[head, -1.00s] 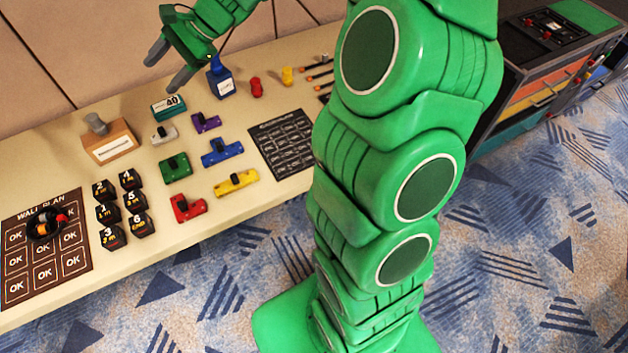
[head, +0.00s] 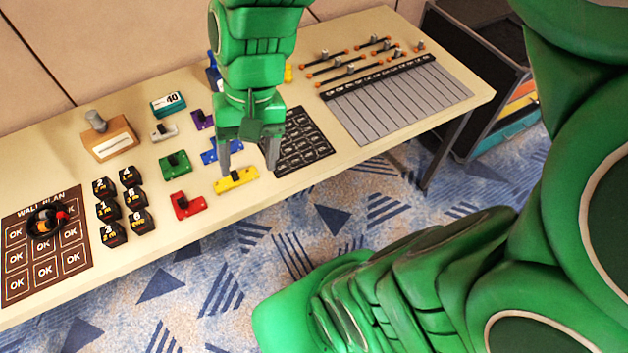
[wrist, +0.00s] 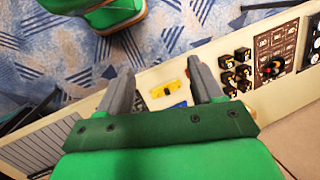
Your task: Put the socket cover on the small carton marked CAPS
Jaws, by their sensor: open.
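My gripper (head: 246,158) is open and empty, pointing down above the table near the yellow piece (head: 237,180). In the wrist view the yellow piece (wrist: 168,91) shows between and beyond the spread fingers (wrist: 160,70). Similar pieces with dark middles lie nearby: red (head: 187,205), green (head: 175,164), blue (head: 222,150), purple (head: 203,120) and white (head: 163,132). I cannot tell which thing is the socket cover. A brown box (head: 112,142) with a white label and grey knob stands at the back left; a teal box (head: 168,104) shows "40". I cannot read CAPS on either.
Several black numbered blocks (head: 109,210) stand left of the pieces. A WALL PLAN board (head: 75,262) holds a dark round tool (head: 45,220). A black chart (head: 300,142) and grey panel (head: 400,105) lie right. A blue bottle stands partly hidden behind my arm.

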